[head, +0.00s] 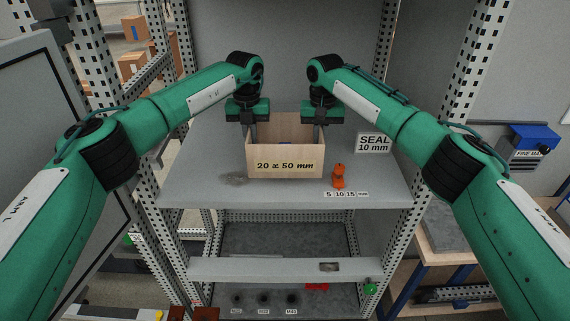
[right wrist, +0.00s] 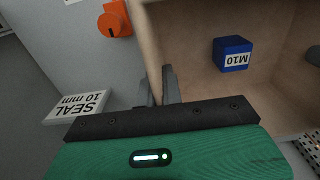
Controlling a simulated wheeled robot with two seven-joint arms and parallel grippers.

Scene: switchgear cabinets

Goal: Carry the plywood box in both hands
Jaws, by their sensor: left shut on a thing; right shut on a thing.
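The plywood box (head: 285,163), labelled "20 x 50 mm", stands open-topped on the grey shelf (head: 210,180), or very close above it; I cannot tell which. My left gripper (head: 251,132) points down and is shut on the box's left wall. My right gripper (head: 318,131) points down and is shut on the right wall. In the right wrist view the fingers of my right gripper (right wrist: 157,88) straddle the box's wall (right wrist: 153,45). A blue cube marked "M10" (right wrist: 232,54) lies inside the box. Part of a dark object shows at that view's right edge.
An orange object (head: 338,177) stands on the shelf just right of the box, above a "5 10 15 mm" label. A "SEAL 10 mm" block (head: 373,143) stands further right. Perforated uprights (head: 415,150) flank the shelf. Bare shelf lies left of the box.

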